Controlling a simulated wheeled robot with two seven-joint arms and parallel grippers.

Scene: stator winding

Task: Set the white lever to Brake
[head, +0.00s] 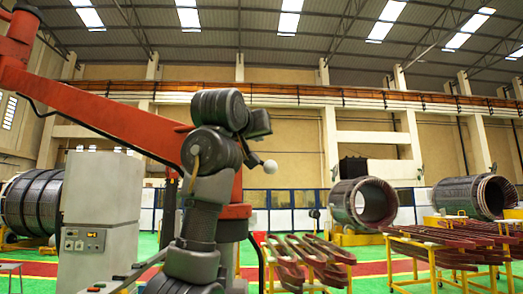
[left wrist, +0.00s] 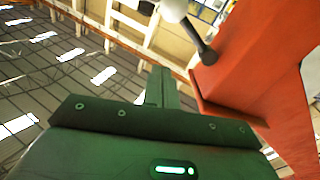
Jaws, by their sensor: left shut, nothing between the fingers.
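The white lever shows as a white ball knob (head: 270,166) on a dark rod that comes out of the red-orange machine, in the head view. In the left wrist view the white knob (left wrist: 172,10) is at the top edge, and its dark rod runs down to a red-orange part. My left gripper (head: 259,123) is above the knob in the head view and apart from it. Its fingers (left wrist: 160,85) are shut and empty in the left wrist view, left of and below the knob. Lettering for lever positions cannot be seen. My right gripper is out of view.
The red-orange machine arm (head: 110,112) slants down behind my left arm. A grey cabinet (head: 100,195) with a control panel stands at left. Copper-coloured coils on a yellow stand (head: 310,258) and cylindrical stators (head: 363,204) stand at right.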

